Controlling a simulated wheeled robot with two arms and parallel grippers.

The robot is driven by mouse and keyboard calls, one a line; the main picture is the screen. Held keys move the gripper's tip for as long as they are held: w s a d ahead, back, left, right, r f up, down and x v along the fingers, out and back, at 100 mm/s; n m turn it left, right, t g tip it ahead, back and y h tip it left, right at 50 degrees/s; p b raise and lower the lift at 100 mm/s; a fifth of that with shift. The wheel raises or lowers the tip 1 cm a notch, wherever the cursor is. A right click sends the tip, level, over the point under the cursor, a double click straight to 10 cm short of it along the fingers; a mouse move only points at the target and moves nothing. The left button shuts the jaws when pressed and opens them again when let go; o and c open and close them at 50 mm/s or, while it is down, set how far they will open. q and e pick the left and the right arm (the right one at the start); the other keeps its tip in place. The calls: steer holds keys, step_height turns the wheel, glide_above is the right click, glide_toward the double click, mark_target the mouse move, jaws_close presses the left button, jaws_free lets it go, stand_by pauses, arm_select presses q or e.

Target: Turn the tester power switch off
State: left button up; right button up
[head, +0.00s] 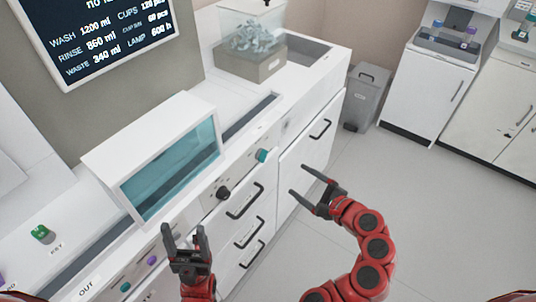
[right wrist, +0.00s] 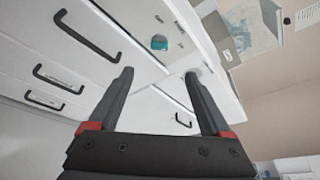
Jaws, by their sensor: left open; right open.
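A long white machine with a teal-windowed hood (head: 170,165) stands left of centre in the head view. Its front panel carries a teal knob (head: 262,155) and a black knob (head: 222,192). A teal knob also shows in the right wrist view (right wrist: 159,43), beyond and between the fingertips. I cannot tell which control is the tester power switch. My right gripper (head: 298,180) is open and empty, in front of the drawers and to the right of the teal knob. My left gripper (head: 187,238) is open and empty, below the hood near the front panel.
Drawers with black handles (head: 245,202) line the machine's front below the panel. A clear bin of crumpled pieces (head: 252,40) stands on its far end. A grey waste bin (head: 367,95) stands beyond. The floor (head: 440,220) at right is clear.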

mark_target(265, 157)
steer(key=p+x, duration=0.2)
steer(key=x, duration=1.4)
steer(key=shift+w, duration=0.2)
jaws_close()
steer(key=shift+f, duration=0.1)
